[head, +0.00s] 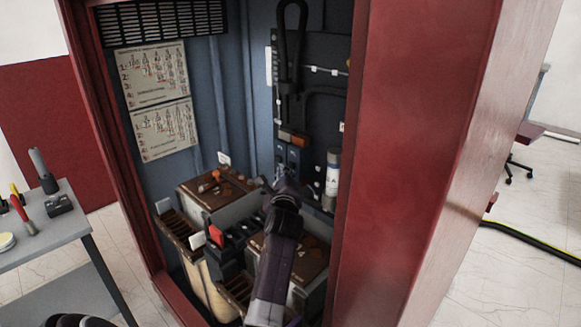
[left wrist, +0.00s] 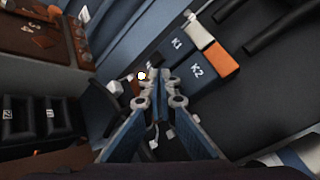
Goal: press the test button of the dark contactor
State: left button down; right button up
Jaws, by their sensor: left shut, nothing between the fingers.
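Two dark contactor blocks marked K1 (left wrist: 177,44) and K2 (left wrist: 197,70) sit side by side in the left wrist view. K1 has a white piece at its upper end, K2 an orange one. In the head view the dark blocks (head: 293,157) are low on the back panel, under an orange piece. I cannot tell which is the dark contactor, and no test button is clear. My left gripper (head: 281,175) is shut and empty, with its fingertips (left wrist: 160,80) near the lower ends of the blocks. Contact cannot be made out.
The red cabinet wall (head: 410,160) stands close on the right. Brown-topped units (head: 218,187) and a red-tipped dark part (head: 216,236) fill the cabinet floor. A pale cylinder (head: 332,175) stands right of the blocks. A grey table (head: 50,235) with tools is outside left.

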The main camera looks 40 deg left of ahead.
pick_arm(q)
jog(key=shift+w, duration=0.1)
jog(key=shift+w, duration=0.35)
jog(key=shift+w, duration=0.45)
dwell(0.6)
dwell(0.3)
jog(key=shift+s+p, duration=0.75)
jog(key=shift+s, duration=0.15)
